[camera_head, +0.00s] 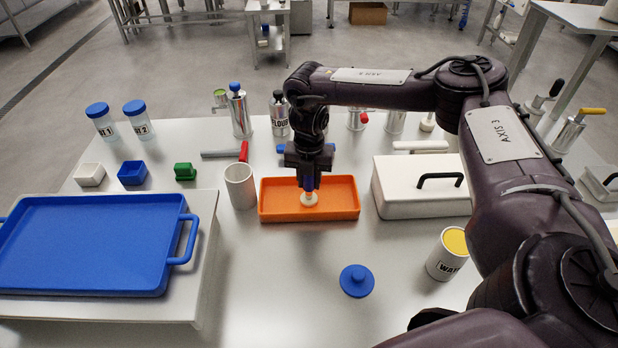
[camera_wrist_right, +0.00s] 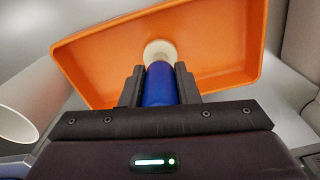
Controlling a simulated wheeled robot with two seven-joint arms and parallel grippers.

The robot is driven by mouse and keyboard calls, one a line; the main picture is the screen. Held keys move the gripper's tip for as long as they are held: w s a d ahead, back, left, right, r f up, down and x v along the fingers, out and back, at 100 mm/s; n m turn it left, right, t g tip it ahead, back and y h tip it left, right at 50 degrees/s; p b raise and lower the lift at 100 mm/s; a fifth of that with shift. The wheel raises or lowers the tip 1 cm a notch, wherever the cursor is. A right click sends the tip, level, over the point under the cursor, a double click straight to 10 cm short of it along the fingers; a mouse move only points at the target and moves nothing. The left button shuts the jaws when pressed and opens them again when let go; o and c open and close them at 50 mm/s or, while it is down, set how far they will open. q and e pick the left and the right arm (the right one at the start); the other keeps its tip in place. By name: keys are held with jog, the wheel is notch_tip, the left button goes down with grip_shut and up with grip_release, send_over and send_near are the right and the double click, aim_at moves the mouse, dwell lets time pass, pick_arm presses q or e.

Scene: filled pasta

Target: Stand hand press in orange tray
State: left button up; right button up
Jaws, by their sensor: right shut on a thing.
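The orange tray (camera_head: 337,213) is on the table in the middle of the head view; it also fills the top of the right wrist view (camera_wrist_right: 225,45). My right gripper (camera_head: 309,184) is over the tray, pointing down. It is shut on the hand press by its blue handle (camera_wrist_right: 160,84). The press's pale round foot (camera_head: 310,199) points down over the tray floor and looks about upright. I cannot tell whether the foot touches the floor. The fingers hide part of the handle. My left gripper is not in view.
A white cup (camera_head: 240,187) stands close to the tray's left end. A white box with a black handle (camera_head: 420,187) stands to its right. A blue lid (camera_head: 357,281) lies in front. A blue tray (camera_head: 90,240) is on the left. Bottles and tools line the back.

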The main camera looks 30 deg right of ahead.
jog(key=o, duration=0.8)
jog(key=shift+f, duration=0.1)
jog(key=shift+o, duration=0.2)
notch_tip(320, 180, up, 7)
jog(key=shift+r, duration=0.1)
notch_tip(320, 180, up, 5)
jog(key=shift+a+r+p, duration=0.1)
jog(key=shift+p, duration=0.55)
jog(key=shift+s, duration=0.1)
